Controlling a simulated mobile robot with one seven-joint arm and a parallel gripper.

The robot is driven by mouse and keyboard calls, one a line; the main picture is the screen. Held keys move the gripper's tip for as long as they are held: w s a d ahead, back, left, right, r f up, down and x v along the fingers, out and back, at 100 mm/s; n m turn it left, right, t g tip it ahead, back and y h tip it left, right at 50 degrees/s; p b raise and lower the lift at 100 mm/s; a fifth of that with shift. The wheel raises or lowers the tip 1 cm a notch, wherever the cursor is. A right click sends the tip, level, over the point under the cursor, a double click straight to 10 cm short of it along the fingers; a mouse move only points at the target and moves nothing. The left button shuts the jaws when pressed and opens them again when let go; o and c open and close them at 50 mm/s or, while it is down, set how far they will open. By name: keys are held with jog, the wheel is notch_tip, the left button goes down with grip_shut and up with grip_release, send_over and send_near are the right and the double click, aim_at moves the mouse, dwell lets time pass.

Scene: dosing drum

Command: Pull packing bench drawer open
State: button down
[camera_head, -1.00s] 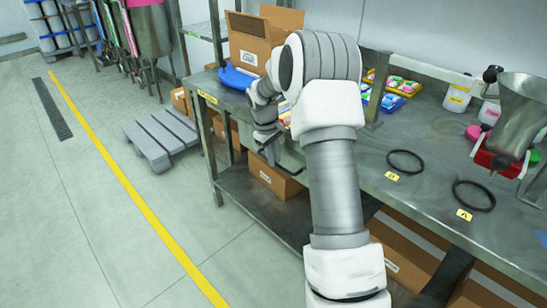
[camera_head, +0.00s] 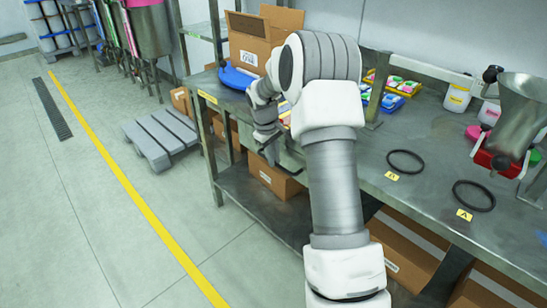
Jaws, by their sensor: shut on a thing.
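The packing bench (camera_head: 330,180) is a grey metal table running along the wall, partly behind my arm. Its drawer (camera_head: 290,158) is a grey metal front below the bench top's front edge, mostly hidden by my arm and gripper. My gripper (camera_head: 264,143) is at the drawer's front, pointing down, and is shut on the drawer handle. The handle and the fingertips are too small and covered to make out clearly. I cannot tell whether the drawer stands out from the bench.
Cardboard boxes (camera_head: 275,178) stand on the lower shelf. A blue tray (camera_head: 238,77) and an open carton (camera_head: 262,42) are on the bench's far end. Two black rings (camera_head: 405,161) lie on its top. A grey pallet (camera_head: 160,138) lies on the open floor left.

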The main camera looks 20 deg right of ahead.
dwell(0.3)
jog(key=s+a, duration=0.3)
jog(key=a, duration=0.6)
jog(key=s+a, duration=0.3)
jog(key=a, duration=0.6)
jog(key=s+a, duration=0.3)
jog(key=a, duration=0.6)
jog(key=shift+s, duration=0.4)
jog(key=c, duration=0.9)
grip_release()
jog(key=a+r+p, duration=0.1)
jog(key=r, duration=0.4)
jog(key=a+r+p, duration=0.1)
jog(key=r+p, duration=0.1)
jog(key=r, duration=0.4)
jog(key=s+a+r+p, duration=0.1)
jog(key=r+p, duration=0.1)
jog(key=r, duration=0.4)
jog(key=shift+r, duration=0.1)
